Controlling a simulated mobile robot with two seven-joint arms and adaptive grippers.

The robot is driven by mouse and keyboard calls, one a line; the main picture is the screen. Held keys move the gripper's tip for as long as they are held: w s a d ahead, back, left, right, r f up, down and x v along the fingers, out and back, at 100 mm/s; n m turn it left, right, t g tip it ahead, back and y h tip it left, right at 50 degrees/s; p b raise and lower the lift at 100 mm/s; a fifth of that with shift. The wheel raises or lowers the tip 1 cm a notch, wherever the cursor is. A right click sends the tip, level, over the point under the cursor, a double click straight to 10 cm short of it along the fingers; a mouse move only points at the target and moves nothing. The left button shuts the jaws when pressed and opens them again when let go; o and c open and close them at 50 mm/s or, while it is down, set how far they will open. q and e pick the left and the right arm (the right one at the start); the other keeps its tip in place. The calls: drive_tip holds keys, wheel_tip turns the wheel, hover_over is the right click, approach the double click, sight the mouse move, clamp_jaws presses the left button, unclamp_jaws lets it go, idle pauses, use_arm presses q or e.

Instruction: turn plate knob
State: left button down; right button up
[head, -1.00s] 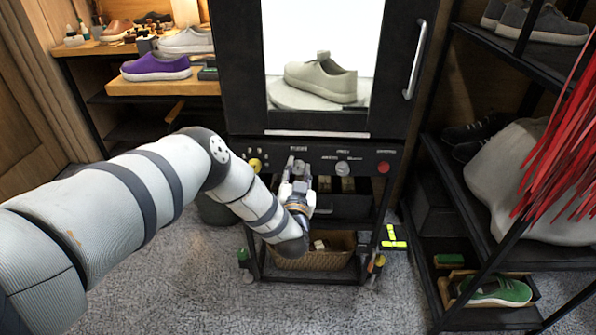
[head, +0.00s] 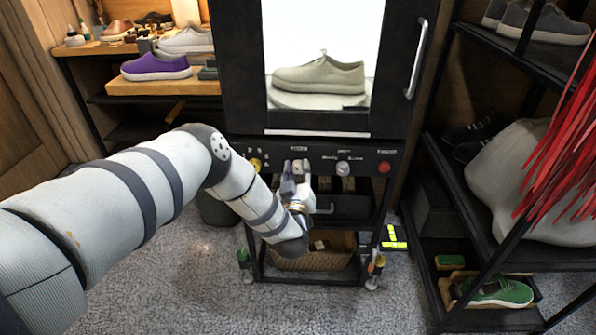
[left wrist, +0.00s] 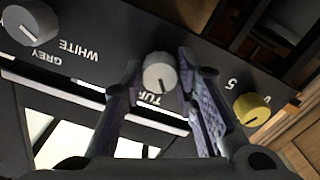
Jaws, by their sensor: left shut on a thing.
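The plate knob (left wrist: 160,73) is a round grey knob on the black control panel (head: 320,158), with a partly hidden label by it in the left wrist view. My left gripper (head: 296,170) reaches up to the panel from below. In the left wrist view its two purple-padded fingers (left wrist: 162,75) stand on either side of the knob and are shut on it. Above the panel, a pale grey-green sneaker (head: 320,75) stands on a round plate (head: 318,100) in the lit cabinet, side-on with its toe to the left. My right gripper is out of view.
A yellow knob (head: 255,164), another grey knob (head: 343,169) and a red button (head: 384,167) sit along the panel. The yellow knob (left wrist: 252,108) is close to one finger in the wrist view. A basket (head: 318,262) stands below. Shoe racks flank the cabinet.

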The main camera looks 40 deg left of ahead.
use_arm(q)
drive_tip(key=shift+f+n, duration=0.1)
drive_tip(key=shift+n, duration=0.4)
drive_tip(key=c, duration=1.3)
unclamp_jaws()
drive_tip(key=v, duration=1.2)
drive_tip(key=shift+s, duration=0.1)
